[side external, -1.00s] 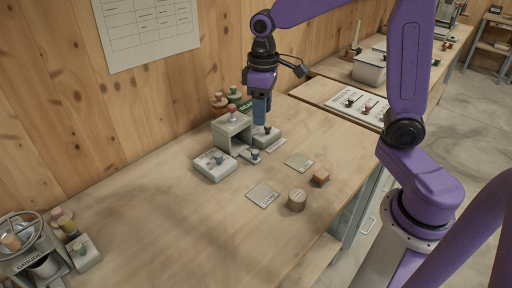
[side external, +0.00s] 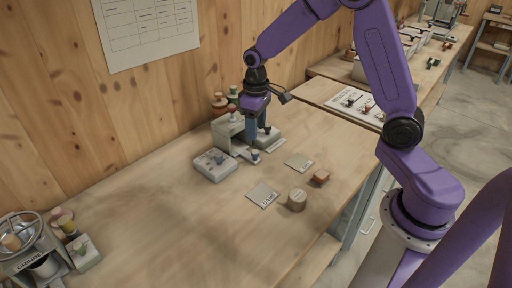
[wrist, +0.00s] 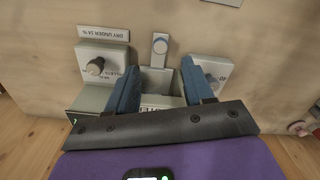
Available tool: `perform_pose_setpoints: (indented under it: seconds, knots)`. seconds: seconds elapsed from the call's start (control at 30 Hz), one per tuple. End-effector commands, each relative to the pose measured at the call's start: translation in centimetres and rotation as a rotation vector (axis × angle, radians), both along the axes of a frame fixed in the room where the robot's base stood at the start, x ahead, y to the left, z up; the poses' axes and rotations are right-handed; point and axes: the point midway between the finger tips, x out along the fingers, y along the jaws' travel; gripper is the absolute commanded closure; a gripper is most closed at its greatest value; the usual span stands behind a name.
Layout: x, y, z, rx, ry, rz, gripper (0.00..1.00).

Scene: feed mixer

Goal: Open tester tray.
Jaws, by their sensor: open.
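The tester is a grey-green box (side external: 226,130) on the bench, with a red knob on top. Its tray (side external: 248,158) is a pale strip with a small blue-grey knob (side external: 255,154) at its front end. In the wrist view the tray (wrist: 158,62) and its knob (wrist: 160,45) lie just beyond the fingertips, between them in line. My gripper (side external: 251,141) is low at the front of the tester, fingers pointing down; it also shows in the wrist view (wrist: 158,75). It is open, and its blue fingers hold nothing. Whether a finger touches the tester cannot be told.
A pale box with a blue-grey knob (side external: 214,164) and another with a dark knob (side external: 267,136) flank the tester. Label plates (side external: 262,195), a round wooden piece (side external: 297,199) and an orange-brown block (side external: 320,176) lie in front. The left bench middle is clear.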

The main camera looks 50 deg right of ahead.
Motion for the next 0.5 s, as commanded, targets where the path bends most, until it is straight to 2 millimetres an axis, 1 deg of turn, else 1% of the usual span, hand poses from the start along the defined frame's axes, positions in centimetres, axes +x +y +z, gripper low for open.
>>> perform_pose_setpoints:
  seconds: [0.03, 0.1, 0.3, 0.5]
  knots:
    - [-0.1, 0.0, -1.1, -0.002, 0.006, 0.000, 0.48]
    - [-0.1, -0.1, -2.4, -0.002, 0.005, 0.000, 0.48]
    - [-0.1, -0.1, -5.7, -0.001, 0.004, -0.001, 0.48]
    - [0.0, 0.0, -7.6, 0.000, 0.001, 0.000, 0.48]
